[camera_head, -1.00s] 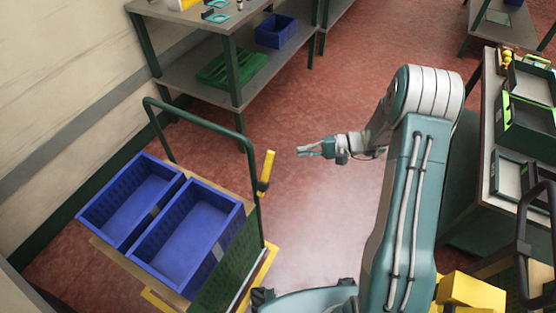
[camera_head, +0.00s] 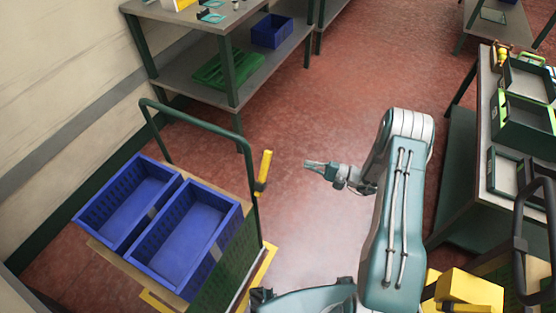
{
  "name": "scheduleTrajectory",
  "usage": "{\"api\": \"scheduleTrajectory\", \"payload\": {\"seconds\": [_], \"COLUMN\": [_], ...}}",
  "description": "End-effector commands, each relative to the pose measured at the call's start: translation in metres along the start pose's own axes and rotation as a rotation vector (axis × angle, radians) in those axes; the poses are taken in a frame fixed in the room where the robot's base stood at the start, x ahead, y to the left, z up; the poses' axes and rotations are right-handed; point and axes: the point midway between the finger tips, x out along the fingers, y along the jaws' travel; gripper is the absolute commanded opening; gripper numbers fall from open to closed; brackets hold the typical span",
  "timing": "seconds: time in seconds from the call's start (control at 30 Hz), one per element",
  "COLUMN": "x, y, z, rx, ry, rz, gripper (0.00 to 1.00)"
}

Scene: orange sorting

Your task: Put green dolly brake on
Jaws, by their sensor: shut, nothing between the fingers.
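The green dolly (camera_head: 240,262) stands at the lower left, with a dark green tube handle (camera_head: 194,118) rising over it. A yellow brake lever (camera_head: 264,167) with a dark base stands upright beside the handle's right post. My gripper (camera_head: 308,164) is shut and empty, a short way right of the lever, with its fingers pointing left toward it. A clear gap shows between the fingertips and the lever.
Two empty blue crates, the left one (camera_head: 95,208) and the right one (camera_head: 219,207), sit on the dolly. A shelf table (camera_head: 185,72) stands at the back left. A workbench (camera_head: 485,150) with several green-edged bins is at right. Red floor between is clear.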

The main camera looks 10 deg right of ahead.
Motion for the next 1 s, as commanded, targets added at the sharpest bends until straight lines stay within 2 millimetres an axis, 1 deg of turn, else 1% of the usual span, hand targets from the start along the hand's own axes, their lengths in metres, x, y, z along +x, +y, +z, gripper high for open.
{"api": "scheduleTrajectory", "payload": {"seconds": [0.07, 0.17, 0.63, 0.7, 0.8, 0.9, 1.0], "x": [0.005, 0.018, 0.105, 0.104, 0.107, 0.109, 0.11], "y": [0.0, 0.0, 0.001, -0.001, -0.001, 0.0, 0.0], "z": [0.0, 0.001, 0.002, 0.014, 0.026, 0.035, 0.039], "rx": [0.0, 0.0, 0.001, 0.001, 0.001, 0.002, 0.001], "ry": [-0.002, -0.004, -0.005, -0.001, -0.001, -0.001, -0.001], "rz": [0.002, 0.003, 0.003, 0.001, 0.001, 0.002, 0.002], "gripper": [0.0, 0.0, 0.0, 0.0, 0.0, 0.0, 0.0]}}
